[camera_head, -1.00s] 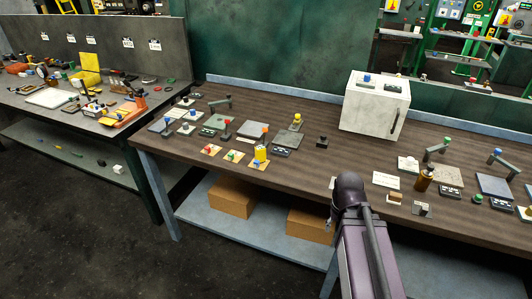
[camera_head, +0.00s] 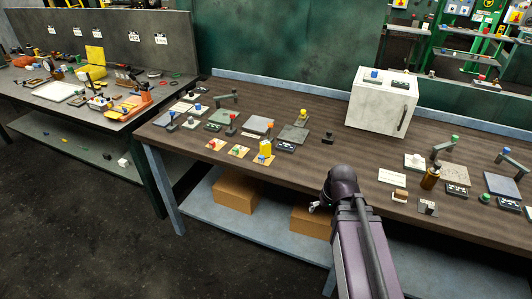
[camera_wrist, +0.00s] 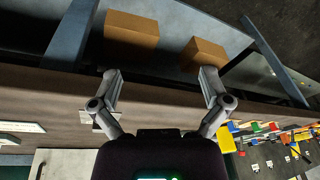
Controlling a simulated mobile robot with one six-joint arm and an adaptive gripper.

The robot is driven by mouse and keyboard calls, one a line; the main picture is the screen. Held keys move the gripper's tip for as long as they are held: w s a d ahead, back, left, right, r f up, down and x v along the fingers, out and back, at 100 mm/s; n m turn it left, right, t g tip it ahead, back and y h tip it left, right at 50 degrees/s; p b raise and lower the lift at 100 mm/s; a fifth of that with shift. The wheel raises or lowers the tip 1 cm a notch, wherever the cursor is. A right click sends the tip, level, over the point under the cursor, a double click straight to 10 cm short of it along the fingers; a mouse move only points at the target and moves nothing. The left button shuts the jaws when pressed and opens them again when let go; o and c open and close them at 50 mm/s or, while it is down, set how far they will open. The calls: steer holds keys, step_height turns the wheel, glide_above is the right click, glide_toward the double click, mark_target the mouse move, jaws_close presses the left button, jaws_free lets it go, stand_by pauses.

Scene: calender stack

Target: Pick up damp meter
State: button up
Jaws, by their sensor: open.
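I cannot tell for sure which small thing is the damp meter. An upright yellow piece (camera_head: 265,147) stands near the front edge of the brown table (camera_head: 305,170), left of my arm, and is too small to identify. My gripper (camera_wrist: 160,74) is open and empty in the wrist view, its two fingers wide apart over the table's front edge. In the head view only a small part of my gripper (camera_head: 316,206) shows at the left of my wrist. It is apart from the things on the table.
A white box-shaped unit (camera_head: 381,100) stands at the back of the table. Small knobs, levers and plates crowd both sides of it. A brown bottle (camera_head: 430,178) stands to the right. Cardboard boxes (camera_head: 238,191) lie on the lower shelf. A grey bench (camera_head: 60,112) is at left.

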steer(key=w+a+r+n+t+y+b, duration=0.1)
steer(key=w+a+r+n+t+y, duration=0.1)
steer(key=w+a+r+t, duration=0.2)
steer(key=w+a+r+n+t+y+b, duration=0.1)
steer(key=w+a+r+t+y, duration=0.2)
steer(key=w+a, duration=0.8)
steer(key=shift+w+r+n+t, duration=0.4)
steer(key=shift+w+r+t, duration=0.25)
steer(key=shift+r+t, duration=0.75)
steer(key=shift+f, duration=0.3)
